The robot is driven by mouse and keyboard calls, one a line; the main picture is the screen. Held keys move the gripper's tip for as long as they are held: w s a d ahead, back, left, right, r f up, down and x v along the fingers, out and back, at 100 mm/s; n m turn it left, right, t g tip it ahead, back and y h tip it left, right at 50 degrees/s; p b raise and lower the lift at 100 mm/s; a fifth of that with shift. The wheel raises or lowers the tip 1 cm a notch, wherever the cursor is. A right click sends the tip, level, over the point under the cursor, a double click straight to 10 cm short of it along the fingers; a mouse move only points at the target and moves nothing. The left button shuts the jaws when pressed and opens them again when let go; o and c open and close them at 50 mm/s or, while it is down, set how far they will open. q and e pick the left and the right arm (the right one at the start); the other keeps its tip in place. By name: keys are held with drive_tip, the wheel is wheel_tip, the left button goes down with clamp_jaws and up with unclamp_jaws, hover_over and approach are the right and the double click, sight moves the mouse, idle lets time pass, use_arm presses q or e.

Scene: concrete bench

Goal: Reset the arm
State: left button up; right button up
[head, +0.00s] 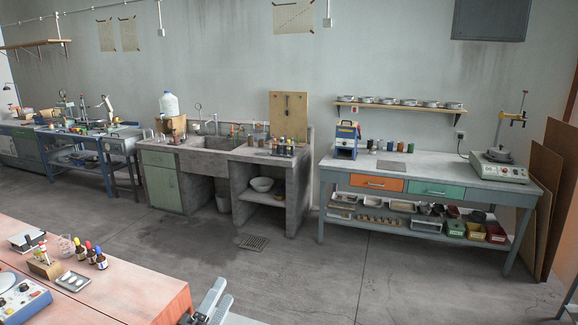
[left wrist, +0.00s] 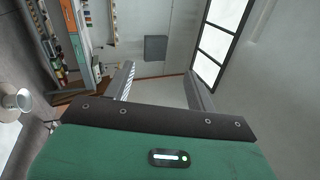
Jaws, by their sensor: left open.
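My left gripper (head: 212,302) shows at the bottom of the head view, to the right of the reddish bench's end. Its two grey fingers are apart with nothing between them. In the left wrist view the fingers of the left gripper (left wrist: 158,85) point away into the room, spread wide and empty. The view there is turned on its side, with a wall and a window beyond the fingers. My right gripper is in neither view.
A concrete sink bench (head: 222,163) and a drawer table (head: 440,172) stand along the wall. The floor (head: 290,268) between is clear.

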use_arm(q)
drive_tip(key=s+a+f+n+g+y, duration=0.4)
drive_tip(key=a+f+n, duration=0.1)
drive_tip(key=f+n, duration=0.35)
drive_tip(key=s+a+f+n+g+y, duration=0.45)
drive_tip(key=f+n, duration=0.25)
drive_tip(key=f, duration=0.3)
drive_tip(key=s+f+n+g, duration=0.3)
drive_tip(key=s+f+g, duration=0.15)
drive_tip(key=s, duration=0.45)
drive_tip(key=s+f+n+g, duration=0.3)
drive_tip(key=s+f+g, duration=0.15)
drive_tip(key=s, duration=0.45)
wheel_tip(320, 180, down, 31)
drive_tip(key=s+a+f+g, duration=0.1)
drive_tip(key=s+a+f, duration=0.1)
drive_tip(key=s+f, duration=0.7)
drive_tip(key=s+a+f+g, duration=0.1)
drive_tip(key=s+f, duration=0.9)
drive_tip(key=shift+s+a+f+m+h, duration=0.15)
drive_tip(key=shift+a+f+m+h, duration=0.2)
